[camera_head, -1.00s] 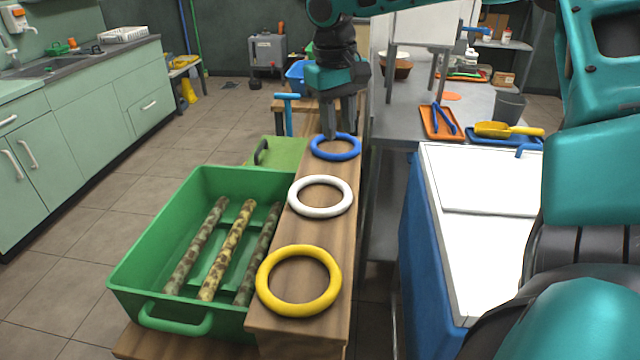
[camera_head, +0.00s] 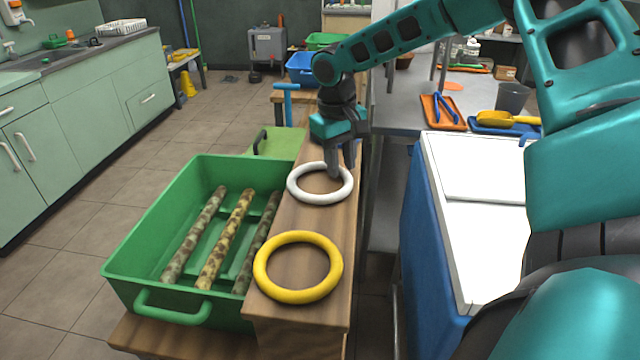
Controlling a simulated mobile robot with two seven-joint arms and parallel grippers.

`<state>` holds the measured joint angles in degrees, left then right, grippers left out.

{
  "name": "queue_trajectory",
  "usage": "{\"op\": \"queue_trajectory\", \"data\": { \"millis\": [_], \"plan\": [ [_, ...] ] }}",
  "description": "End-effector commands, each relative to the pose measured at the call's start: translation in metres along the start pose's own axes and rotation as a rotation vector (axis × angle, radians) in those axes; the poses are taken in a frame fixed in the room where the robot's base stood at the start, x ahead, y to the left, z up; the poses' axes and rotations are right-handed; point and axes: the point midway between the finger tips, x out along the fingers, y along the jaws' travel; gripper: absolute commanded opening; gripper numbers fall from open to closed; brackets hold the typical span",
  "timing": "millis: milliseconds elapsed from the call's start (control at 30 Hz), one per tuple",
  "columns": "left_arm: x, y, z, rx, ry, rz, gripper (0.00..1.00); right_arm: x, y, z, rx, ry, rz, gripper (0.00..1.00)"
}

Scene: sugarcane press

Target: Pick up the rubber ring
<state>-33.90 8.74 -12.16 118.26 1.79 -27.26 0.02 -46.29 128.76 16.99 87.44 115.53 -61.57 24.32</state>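A white ring (camera_head: 293,194) and a yellow ring (camera_head: 299,295) lie flat on a wooden bench (camera_head: 335,222), the yellow one nearer. My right gripper (camera_head: 341,168) points down at the far right part of the white ring. Its two fingers are apart, one over the ring's opening and the other near the outside of its rim. I cannot tell whether they touch the ring. The blue ring is not visible; the gripper covers the area behind the white ring. My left gripper is out of view.
A green crate (camera_head: 127,262) with three mottled cane stalks (camera_head: 224,238) stands left of the rings. A blue cooler with a white lid (camera_head: 478,205) stands on the right. A grey table (camera_head: 397,112) with trays and a yellow scoop (camera_head: 495,118) is behind it.

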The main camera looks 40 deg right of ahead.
Motion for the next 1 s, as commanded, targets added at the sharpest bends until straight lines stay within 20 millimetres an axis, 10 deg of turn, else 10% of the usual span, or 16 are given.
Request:
{"op": "queue_trajectory", "data": {
  "millis": [300, 633, 1000],
  "plan": [
    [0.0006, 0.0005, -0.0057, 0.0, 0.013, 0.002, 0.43, 0.006, 0.0, -0.0005, 0.0, 0.002, 0.0, 0.32],
    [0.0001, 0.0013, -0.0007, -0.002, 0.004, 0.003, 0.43, 0.0057, 0.0, -0.0004, 0.0, 0.002, 0.0, 0.0],
    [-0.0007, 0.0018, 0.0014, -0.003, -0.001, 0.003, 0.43, 0.0035, 0.0001, -0.0007, 0.001, 0.003, -0.001, 0.0]
  ]
}}
